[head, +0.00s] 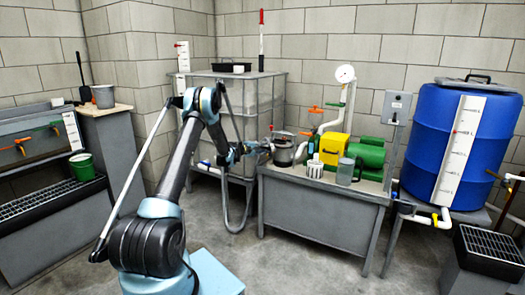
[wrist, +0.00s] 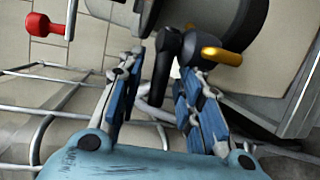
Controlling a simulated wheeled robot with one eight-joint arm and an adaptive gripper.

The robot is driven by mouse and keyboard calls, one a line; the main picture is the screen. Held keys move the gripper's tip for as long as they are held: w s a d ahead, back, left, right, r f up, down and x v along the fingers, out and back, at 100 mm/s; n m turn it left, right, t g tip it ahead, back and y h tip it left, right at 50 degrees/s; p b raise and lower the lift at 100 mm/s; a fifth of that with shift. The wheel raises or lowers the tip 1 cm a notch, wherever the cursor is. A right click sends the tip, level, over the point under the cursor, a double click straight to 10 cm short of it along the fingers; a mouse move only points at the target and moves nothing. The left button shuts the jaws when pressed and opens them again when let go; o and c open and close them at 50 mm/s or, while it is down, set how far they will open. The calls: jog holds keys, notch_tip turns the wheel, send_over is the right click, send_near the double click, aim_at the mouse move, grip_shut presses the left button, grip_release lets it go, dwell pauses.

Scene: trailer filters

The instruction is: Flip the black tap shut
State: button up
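In the wrist view a black lever (wrist: 164,66), which looks like the black tap's handle, reaches down between the two blue-padded fingers of my gripper (wrist: 160,72). The fingers stand apart. I cannot tell whether either one touches the lever. Right of it is a black rounded fitting (wrist: 197,48) with a yellow handle (wrist: 222,56), partly behind the right finger. In the head view my gripper (head: 241,150) is between the caged tank (head: 255,100) and the pump bench. The tap is too small or hidden to make out there.
A red handle (wrist: 45,25) is at the upper left of the wrist view, near metal bars. A blue barrel (head: 440,130) stands right. Floor in front is clear.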

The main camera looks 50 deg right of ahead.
jog(key=shift+c, duration=0.6)
grip_shut()
jog(key=shift+g, duration=0.3)
jog(key=shift+d+m+g, duration=0.15)
jog(key=shift+m+g, duration=0.35)
jog(key=shift+g, duration=0.1)
jog(key=shift+o, duration=0.6)
grip_release()
